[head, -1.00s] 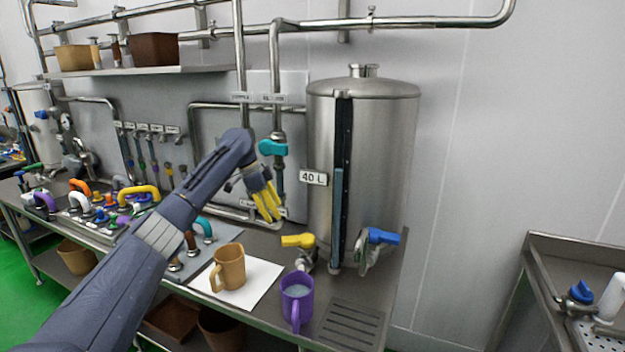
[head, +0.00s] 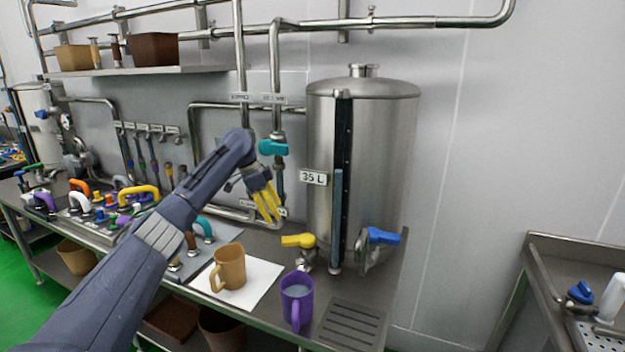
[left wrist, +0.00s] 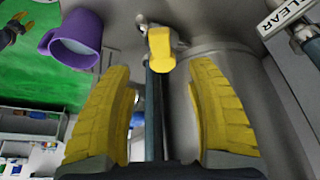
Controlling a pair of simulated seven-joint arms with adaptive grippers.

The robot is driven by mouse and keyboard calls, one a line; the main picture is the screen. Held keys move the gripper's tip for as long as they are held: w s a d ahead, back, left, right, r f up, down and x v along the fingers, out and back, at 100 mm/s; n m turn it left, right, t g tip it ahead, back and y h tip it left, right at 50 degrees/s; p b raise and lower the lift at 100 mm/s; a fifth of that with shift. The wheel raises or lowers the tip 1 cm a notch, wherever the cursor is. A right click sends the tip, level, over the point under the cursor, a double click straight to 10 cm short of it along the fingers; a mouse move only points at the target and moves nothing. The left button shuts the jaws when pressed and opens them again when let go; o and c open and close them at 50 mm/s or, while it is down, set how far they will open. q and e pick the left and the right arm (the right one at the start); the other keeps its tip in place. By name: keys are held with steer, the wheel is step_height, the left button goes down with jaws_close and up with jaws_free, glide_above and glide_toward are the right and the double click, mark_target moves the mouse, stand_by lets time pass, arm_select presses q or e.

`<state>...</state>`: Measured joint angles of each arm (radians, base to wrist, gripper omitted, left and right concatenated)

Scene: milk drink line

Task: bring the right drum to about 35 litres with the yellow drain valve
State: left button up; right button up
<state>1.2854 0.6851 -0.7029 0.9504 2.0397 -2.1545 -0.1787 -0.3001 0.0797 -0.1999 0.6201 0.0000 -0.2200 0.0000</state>
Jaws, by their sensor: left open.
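The right drum (head: 385,150) is a steel tank with a dark sight gauge on its front; its label (head: 313,178) reads 35 L. The yellow drain valve (head: 298,241) sits low on the drum's front left, its handle pointing left in the head view. It also shows in the left wrist view (left wrist: 162,48), beyond and between my fingers. My left gripper (head: 268,205) is open and empty, above and to the left of the yellow valve, not touching it. A purple mug (head: 297,300) with pale liquid stands below the valve. My right gripper is not in view.
A blue valve (head: 382,236) is at the drum's front right. A teal valve (head: 273,147) is on the pipe behind my gripper. A tan mug (head: 229,266) stands on a white sheet (head: 262,285). A drain grate (head: 350,322) lies at the bench's front right.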

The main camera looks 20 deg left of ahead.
mark_target(299, 241)
arm_select(q)
steer(key=shift+s+a+f, duration=0.15)
steer(key=shift+s+f, duration=0.05)
steer(key=shift+f, duration=0.2)
steer(key=c, duration=0.3)
steer(key=shift+s+d+f+y, duration=0.1)
steer(key=shift+s+d+y, duration=0.1)
steer(key=shift+d+y, duration=0.1)
steer(key=shift+c, duration=1.1)
steer(key=s+d+m+y, duration=0.1)
steer(key=m, duration=0.1)
steer(key=s+d+f+m+y, duration=0.1)
steer(key=d+m, duration=0.1)
steer(key=m, duration=0.1)
steer(key=s+d+m+y, duration=0.1)
steer(key=s+d+m, duration=0.1)
steer(key=m, duration=0.1)
steer(key=shift+s+d+f, duration=0.1)
steer(key=shift+d+f, duration=0.05)
steer(key=shift+d, duration=0.1)
jaws_close()
steer(key=s+d+m+t+y, duration=0.1)
steer(key=s+d+m+y, duration=0.1)
steer(key=s+d+m, duration=0.45)
steer(key=w+a+f+m, duration=0.3)
steer(key=w+a+f, duration=0.2)
steer(key=w+f, duration=0.4)
steer(key=shift+w+a+f+t, duration=0.2)
steer(key=shift+a+t, duration=0.1)
